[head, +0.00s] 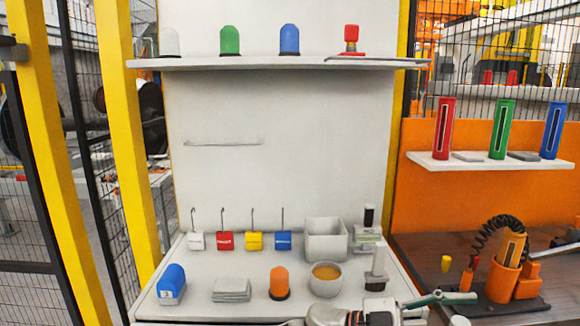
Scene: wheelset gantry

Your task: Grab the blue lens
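The blue lens (289,40) is a blue dome on a dark base. It stands upright on the upper white shelf (200,64), between a green dome (230,41) and a red-topped piece (351,41). No gripper is near it. A grey and dark jointed mechanism (355,318), apparently my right arm's end, shows at the bottom edge, well below the shelf. A teal bar (445,298) sticks out to its right. Its fingertips are not clear enough to read. My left gripper is not in view.
A clear dome (169,42) stands left on the shelf. The back panel between shelf and table is mostly clear.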

